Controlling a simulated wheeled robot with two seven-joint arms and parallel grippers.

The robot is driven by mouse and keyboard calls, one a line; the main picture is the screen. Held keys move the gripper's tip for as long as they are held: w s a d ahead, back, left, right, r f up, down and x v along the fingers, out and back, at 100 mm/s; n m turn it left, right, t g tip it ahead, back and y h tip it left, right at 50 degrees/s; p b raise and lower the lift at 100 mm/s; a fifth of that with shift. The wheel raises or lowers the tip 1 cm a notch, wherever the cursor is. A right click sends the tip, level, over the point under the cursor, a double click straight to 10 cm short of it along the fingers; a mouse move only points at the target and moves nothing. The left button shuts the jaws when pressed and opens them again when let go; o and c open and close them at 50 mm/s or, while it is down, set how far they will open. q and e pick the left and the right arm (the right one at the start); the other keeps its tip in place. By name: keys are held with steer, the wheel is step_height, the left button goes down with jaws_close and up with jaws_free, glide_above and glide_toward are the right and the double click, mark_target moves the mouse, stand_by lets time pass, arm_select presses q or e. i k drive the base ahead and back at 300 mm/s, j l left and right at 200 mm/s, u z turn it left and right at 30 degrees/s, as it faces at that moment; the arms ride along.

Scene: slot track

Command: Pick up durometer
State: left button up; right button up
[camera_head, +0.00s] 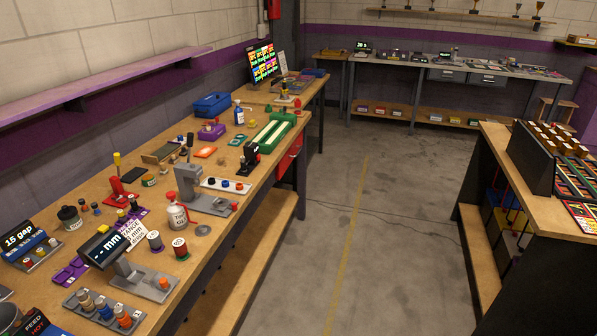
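No object is clearly marked as the durometer at this size, so I cannot tell which one it is. Among the tools on the long left workbench (222,225) stand a grey stand-mounted device (188,182) with a flat foot, a small black upright device (250,160) farther back, and a red tool with a yellow handle (117,178). A grey gauge (143,280) with a dark "-- mm" display is near the front. Neither of my grippers is in view.
A green-framed track piece (270,133) lies farther back. A second bench (548,208) stands at right. The concrete floor (390,190) between is clear.

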mark_target(251, 149)
steer(key=i+l+u, duration=0.3)
steer(key=i, duration=0.2)
steer(key=i+l+u, duration=0.3)
steer(key=i, duration=0.2)
